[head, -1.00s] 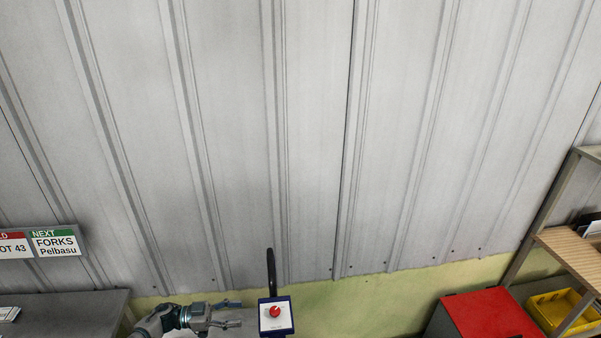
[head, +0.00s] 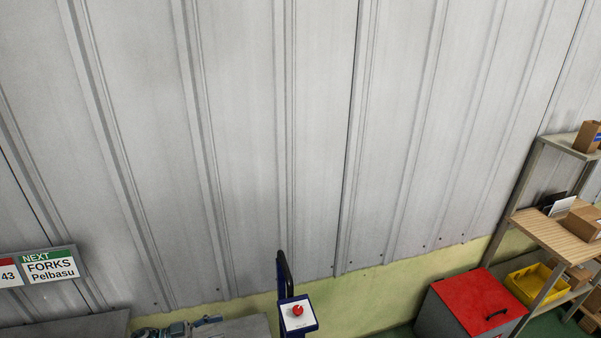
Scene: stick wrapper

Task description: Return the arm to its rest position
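My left arm shows only as a small piece at the bottom edge of the head view, left of centre. My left gripper (head: 205,321) is partly in view there, low in the frame, and its fingers cannot be made out clearly. It is to the left of a blue post with a red button on a white face (head: 297,311). A gap separates them. I see nothing held. My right gripper and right arm are not in view.
A grey ribbed wall (head: 320,130) fills most of the view. At right are a red-topped grey box (head: 478,300), a yellow bin (head: 533,285) and shelving (head: 560,240) with cardboard boxes. A sign (head: 50,268) reading "FORKS Pelbasu" hangs at left. A grey surface (head: 85,326) lies below it.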

